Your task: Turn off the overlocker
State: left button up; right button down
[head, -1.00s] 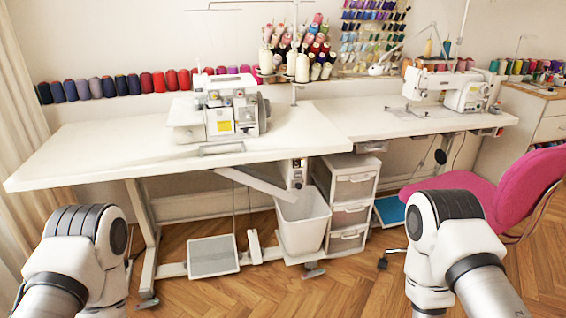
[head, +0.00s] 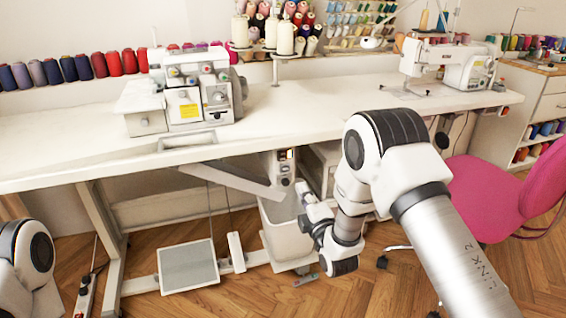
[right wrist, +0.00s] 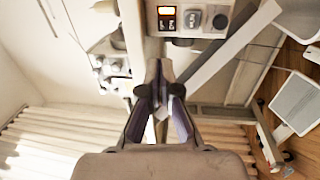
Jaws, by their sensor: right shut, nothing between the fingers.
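The white overlocker (head: 190,95) stands on the left part of the long white table. A switch box (head: 281,166) hangs under the table edge below and to the right of it. My right gripper (head: 303,190) is just below and right of the box in the head view. In the wrist view its fingers (right wrist: 160,72) are closed, empty and apart from the box. My left gripper is out of view.
A white bin (head: 284,232) stands under the box, close to my right arm. A slanted white bar (head: 232,182) runs left of the box. A foot pedal (head: 187,265) is on the floor. A pink chair (head: 500,195) is at the right.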

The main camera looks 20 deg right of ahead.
aim_at(284, 153)
jog(key=w+b, duration=0.1)
jog(key=w, duration=0.3)
jog(key=w+b, duration=0.1)
jog(key=w, duration=0.4)
jog(key=w+r, duration=0.1)
jog(key=w, duration=0.3)
jog(key=shift+w+a+b, duration=0.2)
jog(key=shift+b, duration=0.2)
jog(key=shift+w+r, duration=0.15)
jog(key=shift+w, duration=0.15)
jog(key=shift+w+r, duration=0.3)
jog(key=shift+r, duration=0.05)
jog(key=shift+s, duration=0.1)
